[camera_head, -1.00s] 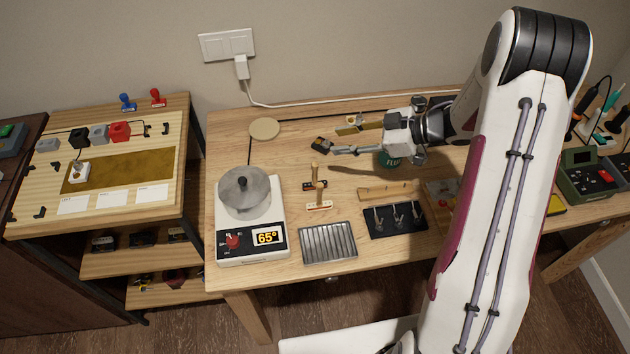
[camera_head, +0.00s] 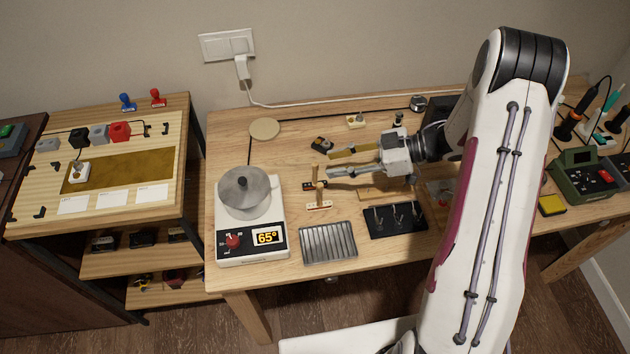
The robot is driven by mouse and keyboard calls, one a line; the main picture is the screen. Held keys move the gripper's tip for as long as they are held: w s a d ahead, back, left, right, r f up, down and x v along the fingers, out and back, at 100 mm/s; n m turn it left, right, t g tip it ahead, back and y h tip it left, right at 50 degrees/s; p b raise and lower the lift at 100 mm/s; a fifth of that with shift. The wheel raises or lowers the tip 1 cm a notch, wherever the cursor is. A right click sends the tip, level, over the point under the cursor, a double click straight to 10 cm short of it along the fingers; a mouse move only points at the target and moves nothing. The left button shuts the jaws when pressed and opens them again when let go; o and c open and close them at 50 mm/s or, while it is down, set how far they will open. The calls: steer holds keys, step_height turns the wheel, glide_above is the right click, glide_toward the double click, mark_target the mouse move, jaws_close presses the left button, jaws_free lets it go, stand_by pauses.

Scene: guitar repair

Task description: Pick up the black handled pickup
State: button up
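A small black pickup (camera_head: 308,185) with an upright wooden handle lies near the middle of the workbench. A white pickup (camera_head: 319,207) with a similar wooden handle stands just in front of it. My gripper (camera_head: 334,163) reaches in from the right with its two fingers spread and nothing visible between them. Its fingertips are just right of and behind the black pickup's handle in the picture. I cannot tell their exact height or whether they touch the handle.
A black block (camera_head: 321,144) lies close behind the fingers. In front are a ribbed metal tray (camera_head: 328,243) and a black tool holder (camera_head: 395,220). A scale-like heater with a pot (camera_head: 244,194) stands left. A round wooden disc (camera_head: 265,129) lies at the back.

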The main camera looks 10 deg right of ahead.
mark_target(317, 164)
steer(key=shift+w+a+f, duration=0.15)
steer(key=shift+a+f, duration=0.05)
steer(key=shift+a, duration=0.25)
steer(key=shift+w+x, duration=0.15)
steer(key=shift+x, duration=1.15)
steer(key=shift+w+x, duration=0.15)
steer(key=shift+x, duration=1.1)
steer(key=shift+r, duration=0.2)
jaws_close()
